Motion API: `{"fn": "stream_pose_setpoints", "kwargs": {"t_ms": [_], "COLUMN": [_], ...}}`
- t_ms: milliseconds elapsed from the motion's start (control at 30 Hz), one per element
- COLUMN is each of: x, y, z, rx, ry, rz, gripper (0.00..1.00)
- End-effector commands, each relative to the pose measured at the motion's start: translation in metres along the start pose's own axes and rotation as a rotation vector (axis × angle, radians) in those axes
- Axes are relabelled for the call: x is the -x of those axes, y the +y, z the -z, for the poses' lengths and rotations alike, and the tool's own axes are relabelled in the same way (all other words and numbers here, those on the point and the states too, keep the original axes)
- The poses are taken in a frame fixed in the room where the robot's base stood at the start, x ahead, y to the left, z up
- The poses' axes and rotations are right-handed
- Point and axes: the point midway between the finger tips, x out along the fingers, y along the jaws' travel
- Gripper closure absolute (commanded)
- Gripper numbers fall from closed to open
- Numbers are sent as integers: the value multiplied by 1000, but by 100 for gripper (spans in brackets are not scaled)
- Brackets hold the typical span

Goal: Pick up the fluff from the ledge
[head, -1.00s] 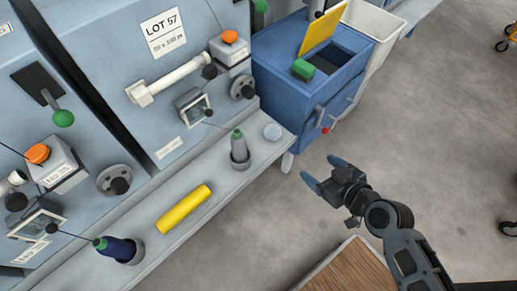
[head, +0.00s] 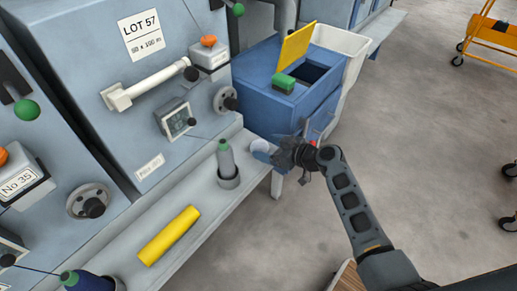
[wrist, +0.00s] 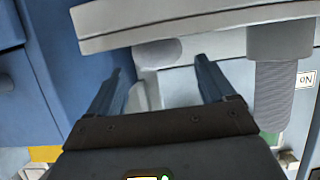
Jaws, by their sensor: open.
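The fluff (head: 260,145) is a small pale, rounded tuft near the right end of the grey ledge (head: 205,185). In the wrist view it shows as a grey oval (wrist: 157,52) at the ledge, ahead of and between my fingers. My gripper (head: 268,150) is open and empty, reaching in from the right at the ledge's end. In the head view its fingers overlap part of the fluff. I cannot tell whether they touch it.
A grey bobbin with a green top (head: 226,162) stands in a holder left of the fluff. A yellow tube (head: 169,236) lies further along the ledge. A blue bin (head: 265,105) with a raised yellow lid (head: 297,45) stands behind my gripper.

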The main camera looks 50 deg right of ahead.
Motion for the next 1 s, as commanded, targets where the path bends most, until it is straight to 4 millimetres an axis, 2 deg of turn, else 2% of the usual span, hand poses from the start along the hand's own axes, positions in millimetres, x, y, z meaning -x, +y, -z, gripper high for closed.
{"fn": "stream_pose_setpoints", "kwargs": {"t_ms": [200,300,567,1000], "x": [-33,-41,-44,-43], "y": [0,1,0,0], "z": [1,1,1,1], "rx": [1,1,1,1], "ry": [0,0,0,0], "rz": [1,0,0,-1], "gripper": [17,17,17,57]}}
